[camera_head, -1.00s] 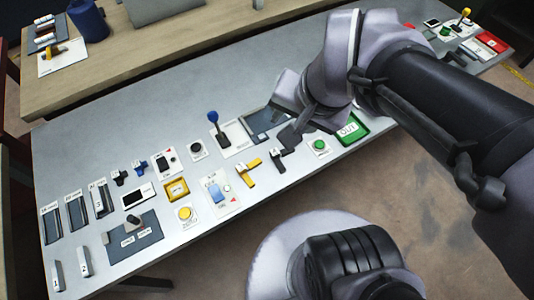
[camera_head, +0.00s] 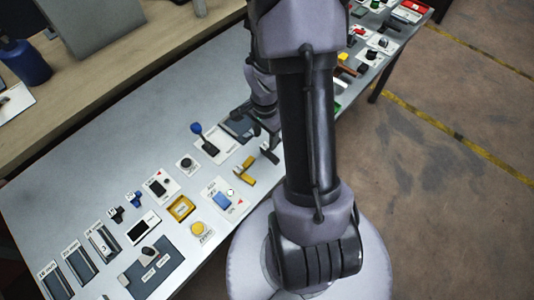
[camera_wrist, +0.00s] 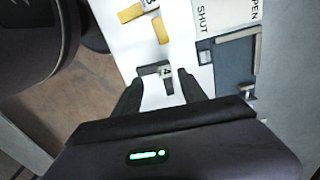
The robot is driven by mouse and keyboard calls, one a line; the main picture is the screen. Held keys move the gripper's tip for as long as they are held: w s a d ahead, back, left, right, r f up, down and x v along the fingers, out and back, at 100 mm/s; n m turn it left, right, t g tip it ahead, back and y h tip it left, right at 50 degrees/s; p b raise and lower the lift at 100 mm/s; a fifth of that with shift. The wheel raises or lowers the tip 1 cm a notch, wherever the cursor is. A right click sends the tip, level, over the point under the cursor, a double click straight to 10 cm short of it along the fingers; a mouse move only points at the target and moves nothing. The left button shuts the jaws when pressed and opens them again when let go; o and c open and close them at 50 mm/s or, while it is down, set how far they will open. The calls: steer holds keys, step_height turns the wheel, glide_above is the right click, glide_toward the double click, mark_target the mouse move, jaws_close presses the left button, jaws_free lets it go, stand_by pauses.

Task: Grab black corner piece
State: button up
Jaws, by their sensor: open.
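The black corner piece (camera_wrist: 150,71), marked with a 4, lies on the table between my open fingertips in the wrist view. My gripper (camera_wrist: 159,79) is open around it, with one finger on each side. I cannot tell whether either finger touches it. In the head view the black piece (camera_head: 269,153) lies just in front of my gripper (camera_head: 261,127), close to my forearm, which hides the table to its right.
A yellow corner piece (camera_wrist: 150,20) lies close by on the table, also seen in the head view (camera_head: 246,170). A panel marked SHUT and OPEN (camera_wrist: 228,50) is beside the black piece. A blue-knobbed lever (camera_head: 203,138) stands to the left of my gripper.

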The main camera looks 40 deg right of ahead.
mark_target(265, 146)
steer(key=f, duration=0.2)
steer(key=f+b, duration=0.1)
steer(key=f, duration=0.1)
steer(key=w+f+b, duration=0.1)
steer(key=f, duration=0.1)
steer(key=shift+d+f, duration=0.1)
steer(key=shift+d, duration=0.2)
jaws_close()
